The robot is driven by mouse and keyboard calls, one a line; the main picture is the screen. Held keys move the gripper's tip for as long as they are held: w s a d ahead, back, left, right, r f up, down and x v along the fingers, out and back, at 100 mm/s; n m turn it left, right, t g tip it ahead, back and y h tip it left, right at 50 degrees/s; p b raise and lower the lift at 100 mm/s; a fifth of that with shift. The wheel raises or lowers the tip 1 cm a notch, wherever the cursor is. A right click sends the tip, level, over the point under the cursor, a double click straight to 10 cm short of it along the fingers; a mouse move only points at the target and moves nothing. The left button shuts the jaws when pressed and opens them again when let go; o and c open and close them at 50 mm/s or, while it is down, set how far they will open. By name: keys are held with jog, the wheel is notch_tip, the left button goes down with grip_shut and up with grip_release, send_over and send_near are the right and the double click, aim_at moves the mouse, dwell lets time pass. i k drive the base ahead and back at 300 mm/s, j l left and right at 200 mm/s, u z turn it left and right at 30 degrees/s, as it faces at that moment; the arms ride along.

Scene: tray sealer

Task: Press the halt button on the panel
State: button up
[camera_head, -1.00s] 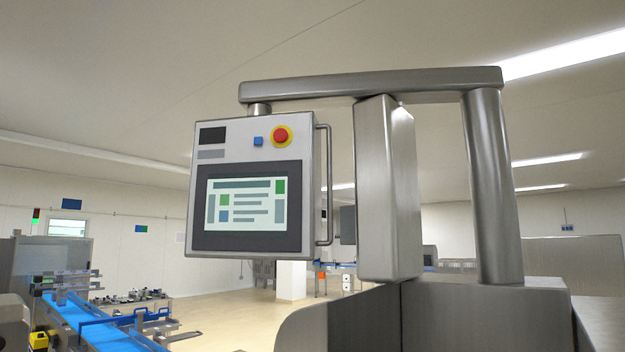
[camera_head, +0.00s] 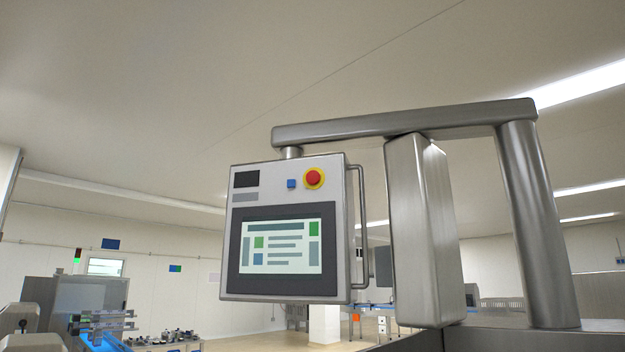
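The panel (camera_head: 288,203) is a grey box with a lit screen (camera_head: 281,247), hanging from a metal overhead arm in the middle of the head view. A red round button on a yellow ring (camera_head: 314,178) sits at its upper right, and looks like the halt button. A dark rectangle and a grey label are at the panel's upper left. Nothing covers the panel's face. My gripper is not in view.
A vertical handle (camera_head: 361,228) runs along the panel's right edge. The overhead metal arm (camera_head: 405,121) joins a thick box column (camera_head: 424,232) and a round post (camera_head: 537,228) at the right. A machine with a blue conveyor (camera_head: 104,342) stands at the lower left.

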aim_at(312, 177)
jog(key=i+j, duration=0.2)
jog(key=j, duration=0.15)
jog(key=i+j, duration=0.2)
jog(key=j, duration=0.15)
jog(key=i+j, duration=0.15)
jog(key=j, duration=0.25)
